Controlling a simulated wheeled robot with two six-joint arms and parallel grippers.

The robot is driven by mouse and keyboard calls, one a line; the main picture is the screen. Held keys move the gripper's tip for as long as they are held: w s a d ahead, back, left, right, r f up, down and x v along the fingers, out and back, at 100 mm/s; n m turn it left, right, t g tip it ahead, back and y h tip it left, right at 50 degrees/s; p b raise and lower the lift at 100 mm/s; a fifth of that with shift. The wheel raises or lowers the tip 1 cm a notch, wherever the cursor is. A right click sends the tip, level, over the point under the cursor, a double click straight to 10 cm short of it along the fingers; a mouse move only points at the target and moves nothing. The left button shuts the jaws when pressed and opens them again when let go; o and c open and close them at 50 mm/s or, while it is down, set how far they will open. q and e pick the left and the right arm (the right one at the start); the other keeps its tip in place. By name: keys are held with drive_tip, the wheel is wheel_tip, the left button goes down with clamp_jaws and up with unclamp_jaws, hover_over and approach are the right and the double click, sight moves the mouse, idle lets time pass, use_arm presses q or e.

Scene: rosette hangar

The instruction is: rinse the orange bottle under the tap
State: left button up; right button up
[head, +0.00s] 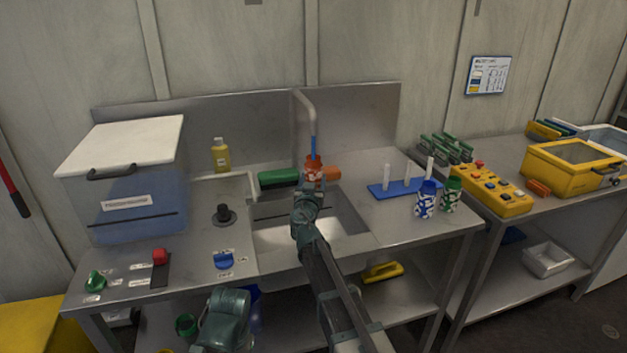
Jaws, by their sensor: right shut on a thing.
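The orange bottle (313,163) is in my right gripper (312,183), which is shut on it above the sink (345,215). The fingers partly hide its lower part, and it looks about upright. The tap (304,100) arches over from the back wall of the sink unit. A blue stream (313,147) runs from its spout down to the top of the bottle. I cannot tell whether it enters the bottle. Part of my left arm shows at the bottom, but its gripper fingers do not show.
A green block (278,178) and an orange piece (329,173) lie behind the sink. A yellow bottle (221,155) and a lidded bin (125,190) stand left.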

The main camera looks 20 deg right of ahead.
drive_tip(key=shift+s, duration=0.1)
idle(0.6)
drive_tip(key=v, duration=0.8)
drive_tip(key=shift+s+d, duration=0.2)
drive_tip(key=shift+s, duration=0.3)
drive_tip(key=shift+w, duration=0.1)
idle(0.4)
